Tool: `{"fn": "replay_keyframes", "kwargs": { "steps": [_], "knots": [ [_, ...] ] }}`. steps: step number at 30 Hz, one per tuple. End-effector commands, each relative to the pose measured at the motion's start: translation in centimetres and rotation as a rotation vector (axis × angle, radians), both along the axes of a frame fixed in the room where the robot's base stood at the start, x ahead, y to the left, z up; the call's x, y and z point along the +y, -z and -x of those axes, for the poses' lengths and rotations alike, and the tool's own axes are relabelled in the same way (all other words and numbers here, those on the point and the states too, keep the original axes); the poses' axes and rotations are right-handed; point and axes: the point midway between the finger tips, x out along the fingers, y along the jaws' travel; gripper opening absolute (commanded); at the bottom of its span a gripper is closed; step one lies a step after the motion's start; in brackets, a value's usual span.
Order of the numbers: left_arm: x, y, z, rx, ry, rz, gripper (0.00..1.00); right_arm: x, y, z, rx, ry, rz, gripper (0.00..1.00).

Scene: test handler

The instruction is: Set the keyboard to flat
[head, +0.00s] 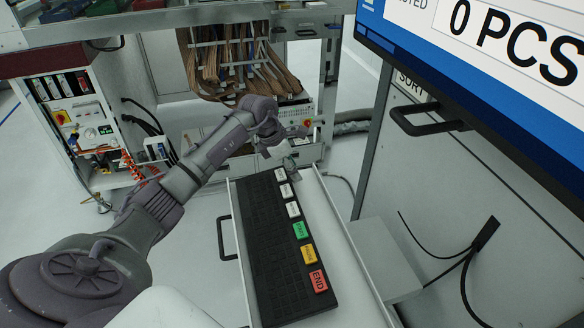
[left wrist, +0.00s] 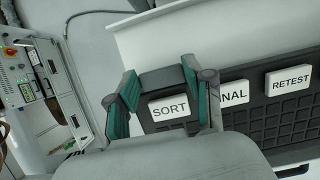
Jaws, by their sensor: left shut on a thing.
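The black keyboard (head: 262,235) lies lengthwise in a pale pull-out tray (head: 350,270), its several labelled keys along its right side. In the left wrist view, its end with the SORT key (left wrist: 169,107) is closest to my left gripper (left wrist: 160,84). The left gripper (head: 291,168) is at the keyboard's far end in the head view, its fingers on either side of a dark grey piece at that end. It is shut on the keyboard there; the exact contact is partly hidden. I cannot tell the keyboard's tilt for certain. My right gripper is not in view.
A large screen (head: 500,60) overhangs the right side, above a grey cabinet wall with a black handle (head: 425,120). A tray handle (head: 226,238) sticks out on the left. A test rack with hanging cables (head: 240,60) stands behind. Open floor lies left of the tray.

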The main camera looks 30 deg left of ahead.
Motion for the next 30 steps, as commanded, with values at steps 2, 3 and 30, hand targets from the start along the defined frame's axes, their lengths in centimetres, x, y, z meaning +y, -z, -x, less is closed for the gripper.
{"fn": "replay_keyframes", "kwargs": {
  "steps": [2,3,30],
  "knots": [
    [0.0,-0.1,0.0,-0.001,0.0,0.0,0.1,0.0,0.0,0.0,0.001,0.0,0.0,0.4],
    [0.0,-0.1,0.0,-0.001,0.0,0.0,0.04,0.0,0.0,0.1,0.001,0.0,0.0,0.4],
    [-0.7,3.0,-0.7,-0.001,0.0,0.002,0.77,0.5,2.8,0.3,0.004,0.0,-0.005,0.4]
  ]
}}
